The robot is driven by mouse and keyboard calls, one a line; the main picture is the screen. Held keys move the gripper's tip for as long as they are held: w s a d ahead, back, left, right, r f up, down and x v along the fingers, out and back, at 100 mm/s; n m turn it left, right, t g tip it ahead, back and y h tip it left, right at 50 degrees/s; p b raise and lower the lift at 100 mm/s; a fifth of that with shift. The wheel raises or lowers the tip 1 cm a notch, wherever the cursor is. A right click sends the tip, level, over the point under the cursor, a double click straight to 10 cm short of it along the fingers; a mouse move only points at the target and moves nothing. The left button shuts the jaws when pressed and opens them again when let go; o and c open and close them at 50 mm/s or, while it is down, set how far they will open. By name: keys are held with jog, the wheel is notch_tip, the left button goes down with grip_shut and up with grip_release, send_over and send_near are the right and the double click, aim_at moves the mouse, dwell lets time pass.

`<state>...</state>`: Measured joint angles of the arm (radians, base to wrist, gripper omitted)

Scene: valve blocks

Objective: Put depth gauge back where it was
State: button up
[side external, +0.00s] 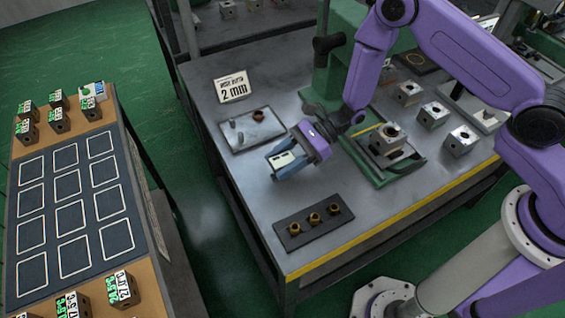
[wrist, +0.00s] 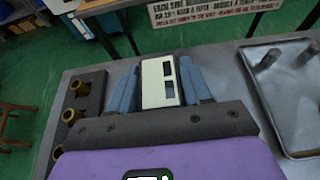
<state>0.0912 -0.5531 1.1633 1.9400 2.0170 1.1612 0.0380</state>
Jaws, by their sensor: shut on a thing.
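The depth gauge (side external: 284,158) is a small cream block with dark windows. My gripper (side external: 282,162) is shut on it and holds it over the grey worktable, between the metal tray and the black bushing rack. The height above the table is hard to tell. In the wrist view, the gauge (wrist: 158,88) sits between the two blue fingers of my gripper (wrist: 160,80), its windowed face showing. Its lower end is hidden behind the dark gripper body.
The metal tray (side external: 264,132) holds grey pegs and a brown ring. The black rack (side external: 294,239) holds brass bushings. A "2 mm" sign (side external: 232,87) stands behind. A valve block (side external: 387,139) sits on the green fixture; several blocks are at right.

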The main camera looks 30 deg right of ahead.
jog(key=shift+f, duration=0.5)
jog(key=shift+f, duration=0.15)
jog(key=o, duration=1.2)
jog(key=shift+o, duration=0.2)
